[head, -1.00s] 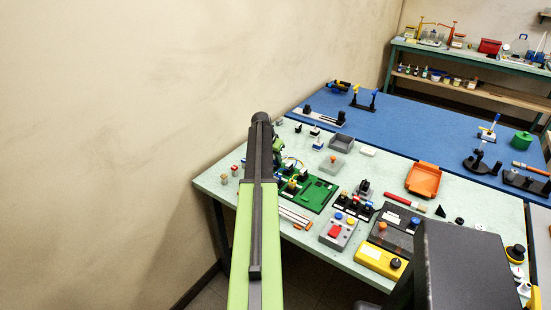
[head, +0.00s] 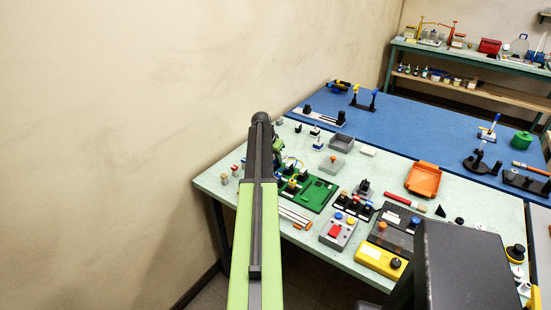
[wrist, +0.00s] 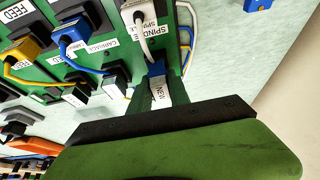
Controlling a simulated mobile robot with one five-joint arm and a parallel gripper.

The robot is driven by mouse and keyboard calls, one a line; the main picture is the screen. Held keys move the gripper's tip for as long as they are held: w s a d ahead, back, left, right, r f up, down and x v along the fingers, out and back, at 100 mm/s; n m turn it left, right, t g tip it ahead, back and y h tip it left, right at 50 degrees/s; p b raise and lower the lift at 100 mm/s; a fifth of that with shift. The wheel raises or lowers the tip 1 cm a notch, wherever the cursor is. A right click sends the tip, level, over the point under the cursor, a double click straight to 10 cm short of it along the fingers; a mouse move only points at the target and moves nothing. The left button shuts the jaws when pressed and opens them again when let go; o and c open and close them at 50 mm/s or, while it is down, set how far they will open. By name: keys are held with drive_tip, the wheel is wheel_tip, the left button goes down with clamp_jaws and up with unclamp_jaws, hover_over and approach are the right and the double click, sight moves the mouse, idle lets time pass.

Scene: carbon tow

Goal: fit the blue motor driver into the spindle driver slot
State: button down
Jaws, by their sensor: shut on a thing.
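In the wrist view the blue motor driver (wrist: 156,69), with a white NEW label (wrist: 160,92), is between the dark green fingers of my gripper (wrist: 154,88), which is shut on it. Its far end is at the edge of the green board, just below the SPINDLE label (wrist: 148,28). I cannot tell whether it sits in the spindle driver slot; the slot mouth is hidden. A white plug with a white cable (wrist: 139,8) stands just beyond. In the head view my arm hides the driver, and the green board (head: 316,192) shows beside it.
On the board, a blue plug (wrist: 72,36) and a yellow plug (wrist: 22,48) with cables stand left of the driver. Black blocks (wrist: 117,78) stand close to the fingers. White and blue cables run at the right. Bare bench top (wrist: 225,60) lies beyond them.

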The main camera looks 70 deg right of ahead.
drive_tip(key=shift+f, duration=0.2)
drive_tip(key=shift+f+b, duration=0.35)
drive_tip(key=shift+b, duration=0.2)
drive_tip(key=shift+r+p, duration=0.6)
drive_tip(key=shift+d, duration=0.1)
drive_tip(key=shift+f+b, duration=0.5)
idle(1.0)
drive_tip(key=shift+r, duration=0.2)
drive_tip(key=shift+r+p, duration=0.3)
drive_tip(key=shift+p, duration=0.15)
